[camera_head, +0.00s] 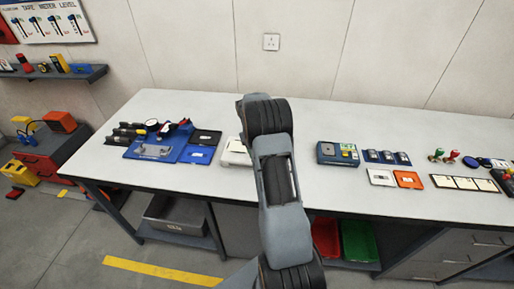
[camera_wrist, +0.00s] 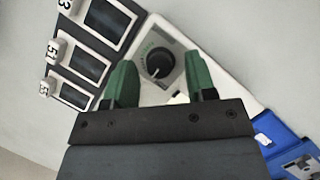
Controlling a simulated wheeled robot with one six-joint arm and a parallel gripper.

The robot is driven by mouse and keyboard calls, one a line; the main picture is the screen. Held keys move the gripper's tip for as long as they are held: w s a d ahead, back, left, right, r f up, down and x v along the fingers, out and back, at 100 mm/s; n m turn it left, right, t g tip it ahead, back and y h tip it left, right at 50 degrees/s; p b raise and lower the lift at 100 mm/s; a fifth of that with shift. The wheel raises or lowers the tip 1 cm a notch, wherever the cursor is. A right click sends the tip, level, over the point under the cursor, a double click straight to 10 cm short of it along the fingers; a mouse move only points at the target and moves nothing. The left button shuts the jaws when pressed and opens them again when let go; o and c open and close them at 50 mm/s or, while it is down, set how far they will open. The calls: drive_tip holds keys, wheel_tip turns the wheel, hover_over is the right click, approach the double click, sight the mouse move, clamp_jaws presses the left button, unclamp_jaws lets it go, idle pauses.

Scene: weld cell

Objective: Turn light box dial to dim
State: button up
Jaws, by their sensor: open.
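The light box (camera_head: 235,153) is a low white box on the bench in the head view, partly hidden behind my arm. In the wrist view the white box (camera_wrist: 225,68) carries a grey panel with a round black dial (camera_wrist: 159,63) and a green arc mark beside it. My gripper (camera_wrist: 160,67) has its two green fingers spread, one on each side of the dial, with nothing held. I cannot tell how close the fingertips are to the dial in depth. The dial's pointer setting is too small to read. My gripper is hidden by my arm in the head view.
Dark numbered panels (camera_wrist: 108,20) lie left of the dial in the wrist view. A blue tray (camera_wrist: 277,132) is at the lower right. In the head view, a blue device (camera_head: 338,153) sits right of my arm and a blue mat (camera_head: 172,150) left. The back of the bench is clear.

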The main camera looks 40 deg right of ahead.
drive_tip(key=v, duration=1.3)
drive_tip(key=shift+r+b, duration=0.3)
drive_tip(key=shift+r, duration=0.05)
drive_tip(key=shift+w, duration=0.1)
